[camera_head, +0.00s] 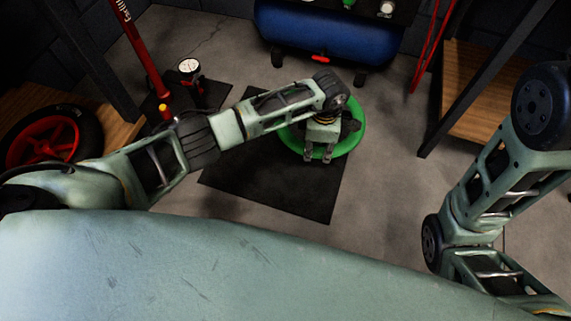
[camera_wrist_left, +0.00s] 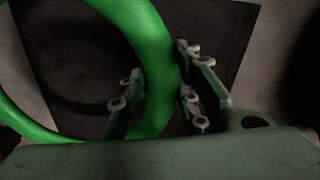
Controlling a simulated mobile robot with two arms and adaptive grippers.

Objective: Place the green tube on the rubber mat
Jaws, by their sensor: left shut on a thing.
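The green tube (camera_head: 355,134) is a ring over the right part of the black rubber mat (camera_head: 280,190), reaching past the mat's right edge in the head view. My left gripper (camera_head: 317,158) is shut on the tube's near side. In the left wrist view the tube (camera_wrist_left: 160,75) passes between the fingers of my left gripper (camera_wrist_left: 160,95), with the dark mat (camera_wrist_left: 220,40) below. I cannot tell whether the tube touches the mat. My left arm hides part of the ring. My right arm shows at the right, but its gripper is outside the view.
A blue compressor tank (camera_head: 325,30) stands behind the mat. A red floor pump (camera_head: 135,40) and its gauge (camera_head: 188,67) stand at the left, near a red-rimmed wheel (camera_head: 45,140). A wooden bench (camera_head: 470,90) is at the right. The floor right of the mat is clear.

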